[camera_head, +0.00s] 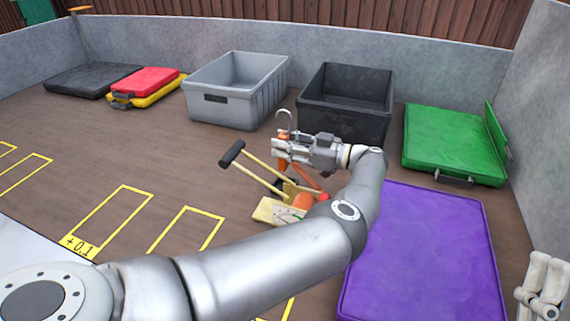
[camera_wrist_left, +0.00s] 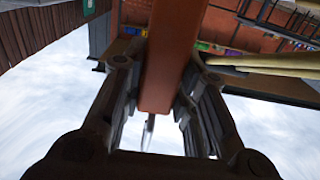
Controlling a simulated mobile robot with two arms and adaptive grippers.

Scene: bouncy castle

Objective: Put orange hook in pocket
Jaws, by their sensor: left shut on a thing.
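The orange hook (camera_head: 283,123) has a curved grey metal tip and an orange handle. My left gripper (camera_head: 285,150) is shut on its orange handle, and the tip points up in the head view. In the left wrist view the orange handle (camera_wrist_left: 172,60) runs between the two fingers. The hook is in front of the grey and black bins, above a pile of tools. I cannot make out a pocket for certain. A pale jointed part at the lower right edge looks like my right gripper (camera_head: 542,287); its jaws are unclear.
Under my left gripper are a yellow-shafted tool with a black grip (camera_head: 232,153) and a wooden piece (camera_head: 268,212). Behind stand a grey bin (camera_head: 225,108) and a black bin (camera_head: 345,118). A purple mat (camera_head: 430,250) and green case (camera_head: 450,140) lie right. Yellow-outlined floor at left is clear.

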